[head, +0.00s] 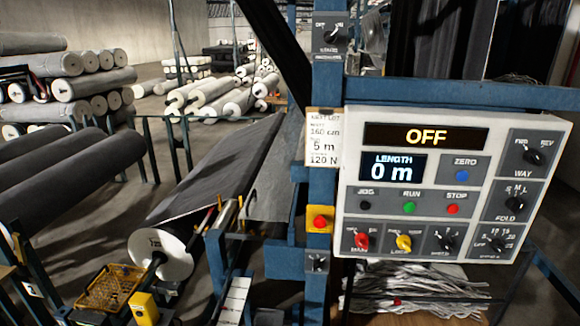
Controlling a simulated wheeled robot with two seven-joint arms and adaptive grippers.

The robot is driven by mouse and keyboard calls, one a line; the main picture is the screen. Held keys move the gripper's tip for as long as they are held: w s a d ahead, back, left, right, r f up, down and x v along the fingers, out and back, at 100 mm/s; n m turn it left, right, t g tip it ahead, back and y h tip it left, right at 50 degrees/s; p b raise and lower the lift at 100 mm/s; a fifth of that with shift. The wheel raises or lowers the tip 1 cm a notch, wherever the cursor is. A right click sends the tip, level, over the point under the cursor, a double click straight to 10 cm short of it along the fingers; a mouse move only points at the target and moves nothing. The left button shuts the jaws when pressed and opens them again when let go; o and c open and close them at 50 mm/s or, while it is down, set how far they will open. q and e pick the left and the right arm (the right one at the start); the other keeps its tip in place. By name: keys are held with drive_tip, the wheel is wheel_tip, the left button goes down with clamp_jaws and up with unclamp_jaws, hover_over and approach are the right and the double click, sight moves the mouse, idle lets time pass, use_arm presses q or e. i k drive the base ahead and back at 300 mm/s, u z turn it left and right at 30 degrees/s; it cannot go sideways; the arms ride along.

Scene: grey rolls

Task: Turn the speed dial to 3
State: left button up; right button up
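The white control panel (360,190) fills the right side of the head view, with its main display (427,136) reading OFF and its length display (391,167) reading 0 m. A black dial (499,243) at the panel's lower right has a scale starting at OFF; its label is too small to read surely, so I cannot confirm it is the speed dial or read its setting. Another black dial (446,243) sits left of it, with yellow (404,243) and red (362,241) knobs further left. Neither of my grippers is in view.
Above the lower-right dial are the FOLD dial (517,204) and WAY dial (535,156). A red stop button (320,222) sits on the blue post left of the panel. A grey roll (212,170) and frame stand at left. The space before the panel looks clear.

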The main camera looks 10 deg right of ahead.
sight(445, 243)
drive_tip(key=z, duration=1.4)
